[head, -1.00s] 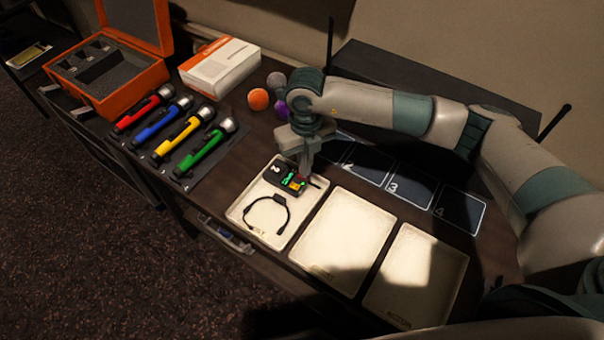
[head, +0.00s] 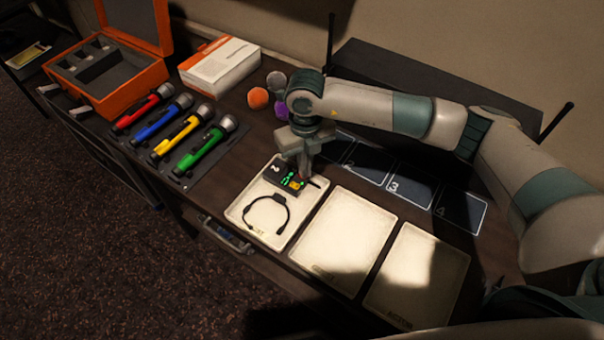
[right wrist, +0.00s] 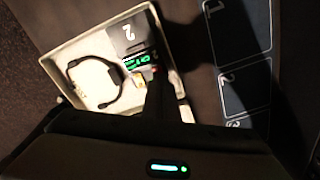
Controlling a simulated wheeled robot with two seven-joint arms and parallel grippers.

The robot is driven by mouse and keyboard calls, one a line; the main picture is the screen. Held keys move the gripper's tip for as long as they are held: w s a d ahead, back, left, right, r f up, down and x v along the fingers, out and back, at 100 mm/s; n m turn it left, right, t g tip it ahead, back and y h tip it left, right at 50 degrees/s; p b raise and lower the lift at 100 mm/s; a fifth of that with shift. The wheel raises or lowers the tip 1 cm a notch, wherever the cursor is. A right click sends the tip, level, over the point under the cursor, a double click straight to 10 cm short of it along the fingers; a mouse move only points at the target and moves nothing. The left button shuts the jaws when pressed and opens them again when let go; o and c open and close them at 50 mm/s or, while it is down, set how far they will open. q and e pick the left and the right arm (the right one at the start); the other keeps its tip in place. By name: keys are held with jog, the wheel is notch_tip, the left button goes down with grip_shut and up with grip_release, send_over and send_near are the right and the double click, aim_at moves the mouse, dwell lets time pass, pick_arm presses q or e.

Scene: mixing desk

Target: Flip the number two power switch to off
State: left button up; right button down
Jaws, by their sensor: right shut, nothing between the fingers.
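The dark number two pack (head: 282,177) lies at the back of the left cream tray (head: 237,213). It bears a white "2" and green and orange-yellow marks on top; it also shows in the right wrist view (right wrist: 126,32). My right gripper (head: 304,177) is shut and empty, pointing down at the pack's right end. Its fingers (right wrist: 158,98) cover part of that end in the right wrist view. I cannot tell whether they touch it. The power switch is too small and partly covered to read its position. My left gripper is out of view.
Two empty trays (head: 350,240) (head: 419,274) stand to the right. Dark numbered mats (head: 411,187) lie behind. Red, blue, yellow and green microphones (head: 205,147), coloured balls (head: 258,98) and an orange case (head: 113,102) are left.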

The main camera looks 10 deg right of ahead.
jog(key=shift+f, duration=0.35)
jog(key=shift+s, duration=0.1)
jog(key=shift+r, duration=0.7)
jog(key=shift+r+p, duration=1.3)
jog(key=shift+r, duration=1.5)
